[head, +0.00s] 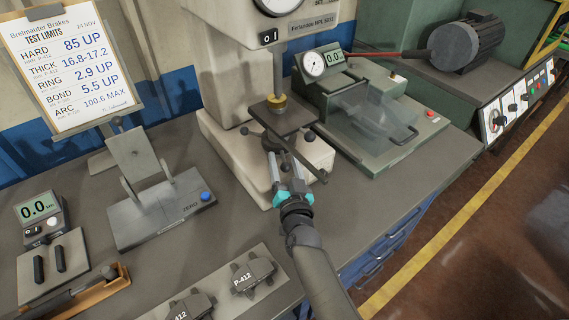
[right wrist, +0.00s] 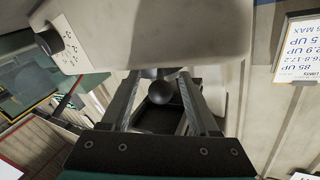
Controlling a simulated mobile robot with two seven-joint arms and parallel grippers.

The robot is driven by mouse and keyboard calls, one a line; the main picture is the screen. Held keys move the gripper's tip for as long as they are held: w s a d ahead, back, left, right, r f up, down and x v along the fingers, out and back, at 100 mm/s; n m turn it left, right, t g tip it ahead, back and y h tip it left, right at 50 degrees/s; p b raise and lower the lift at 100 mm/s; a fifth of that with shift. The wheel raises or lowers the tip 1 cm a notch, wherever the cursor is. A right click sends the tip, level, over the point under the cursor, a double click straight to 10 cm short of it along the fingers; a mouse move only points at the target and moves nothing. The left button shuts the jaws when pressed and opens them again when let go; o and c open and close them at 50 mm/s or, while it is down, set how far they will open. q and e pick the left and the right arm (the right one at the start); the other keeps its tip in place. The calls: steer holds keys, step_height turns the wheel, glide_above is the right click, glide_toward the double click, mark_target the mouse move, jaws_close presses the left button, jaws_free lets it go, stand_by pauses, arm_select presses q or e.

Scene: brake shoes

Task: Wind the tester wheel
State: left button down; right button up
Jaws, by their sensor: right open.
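The pale tester (head: 228,150) stands at the back of the bench with a dial on its head. Under its flat dark plate (head: 282,118) is the tester wheel (head: 309,167), with dark spokes ending in ball knobs. My right gripper (head: 281,166) reaches up to the front of the wheel, below the plate. In the right wrist view a dark ball knob (right wrist: 164,91) sits between the two open fingers (right wrist: 165,100), with gaps beside it. The wheel's hub is partly hidden by the plate and gripper. My left gripper is not in view.
Left of the tester stand a gauge with a blue button (head: 205,196) and a test limits sheet (head: 70,65). P-412 brake shoes (head: 253,273) lie on a plate at the front. A green machine (head: 385,125) stands to the right. Bare bench lies between.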

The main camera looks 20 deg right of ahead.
jaws_close()
stand_by(0.5)
stand_by(0.9)
